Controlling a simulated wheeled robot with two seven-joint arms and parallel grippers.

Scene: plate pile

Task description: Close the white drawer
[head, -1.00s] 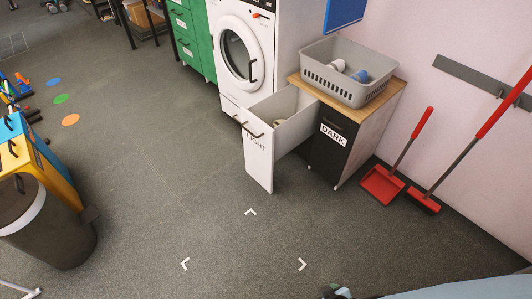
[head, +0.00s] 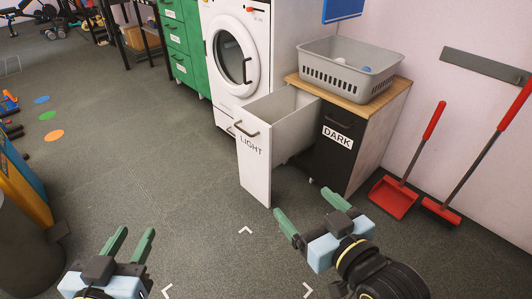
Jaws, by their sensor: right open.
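The white drawer (head: 254,170), labelled LIGHT with a dark handle on its front, stands pulled out of the wood-topped cabinet (head: 334,92). Its inside looks empty where it shows. My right gripper (head: 312,219) is open and empty, low in front of the cabinet and to the right of the drawer front, apart from it. My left gripper (head: 132,244) is at the bottom left, with its two green fingers apart and nothing between them. It is left of the drawer and clear of it.
A black drawer (head: 338,128) labelled DARK is shut beside the white one. A grey basket (head: 349,73) sits on the cabinet. A washing machine (head: 232,57) stands behind. A red dustpan (head: 394,197) and brush lie at the right. Floor in front is clear.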

